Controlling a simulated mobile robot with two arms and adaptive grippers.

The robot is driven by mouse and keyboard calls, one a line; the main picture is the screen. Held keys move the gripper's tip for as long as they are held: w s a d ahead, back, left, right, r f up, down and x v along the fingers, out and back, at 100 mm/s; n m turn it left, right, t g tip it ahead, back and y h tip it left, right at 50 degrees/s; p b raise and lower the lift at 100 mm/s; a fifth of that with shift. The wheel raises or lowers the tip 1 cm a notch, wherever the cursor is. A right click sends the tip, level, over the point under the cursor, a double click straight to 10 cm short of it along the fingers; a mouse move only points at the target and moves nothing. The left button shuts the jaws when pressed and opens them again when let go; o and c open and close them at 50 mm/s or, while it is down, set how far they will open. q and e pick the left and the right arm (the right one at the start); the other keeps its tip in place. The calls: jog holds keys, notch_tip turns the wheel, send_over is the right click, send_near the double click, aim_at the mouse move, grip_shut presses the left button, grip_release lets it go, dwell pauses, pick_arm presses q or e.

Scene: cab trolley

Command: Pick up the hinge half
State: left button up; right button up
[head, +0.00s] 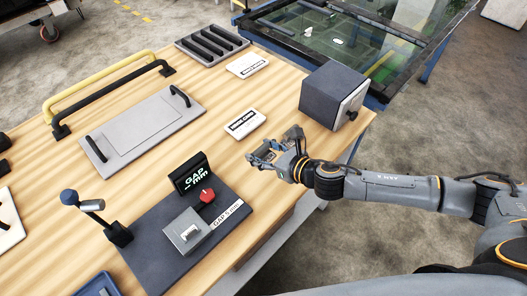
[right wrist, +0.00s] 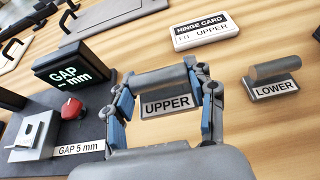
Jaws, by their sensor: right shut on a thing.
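The hinge half marked UPPER (right wrist: 166,104) is a small grey plate with a round grey barrel along its far edge. In the right wrist view it sits between the two fingers of my right gripper (right wrist: 167,105), which is shut on it. In the head view my right gripper (head: 268,153) is low over the right part of the wooden table. I cannot tell whether the hinge half touches the table. A second hinge half, marked LOWER (right wrist: 271,86), lies to the right in the right wrist view, apart from the gripper. My left gripper is not in view.
A white hinge card (right wrist: 205,31) reading UPPER lies beyond the gripper. The gap gauge (head: 188,230), with display and red knob, stands to the left. A dark box (head: 333,94) stands at the table's right corner. A grey plate with handles (head: 140,128) lies farther left.

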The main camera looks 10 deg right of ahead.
jog(key=s+a+r, duration=0.3)
jog(key=s+r, duration=0.4)
jog(key=s, duration=0.4)
jog(key=shift+a+r, duration=0.2)
jog(key=shift+a, duration=0.15)
